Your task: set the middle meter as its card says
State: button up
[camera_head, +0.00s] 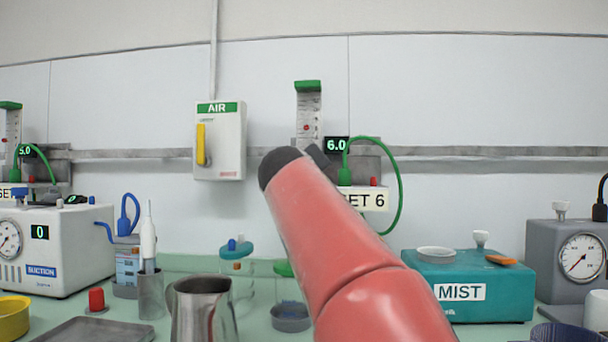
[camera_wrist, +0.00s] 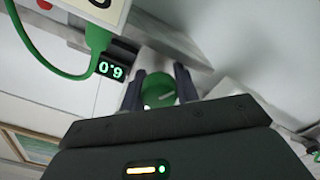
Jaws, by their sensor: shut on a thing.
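The middle meter (camera_head: 308,112) is a clear tube with a green cap on the wall rail. Its display (camera_head: 337,145) reads 6.0, and the same display shows upside down in the wrist view (camera_wrist: 111,70). Its white card (camera_head: 372,199) reads SET 6, with the first letter partly covered by my arm. In the wrist view my gripper (camera_wrist: 158,90) is shut on the meter's green knob (camera_wrist: 160,99), a dark finger on each side. In the head view my red arm hides the knob and most of the gripper.
Another meter (camera_head: 13,130) reading 5.0 is at the far left. The AIR box (camera_head: 228,140) is beside the middle meter. A green hose (camera_head: 400,190) loops right of the card. A metal jug (camera_head: 203,310) and a teal MIST unit (camera_head: 470,275) stand on the counter below.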

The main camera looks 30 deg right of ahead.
jog(key=o, duration=0.9)
jog(key=shift+f, duration=0.1)
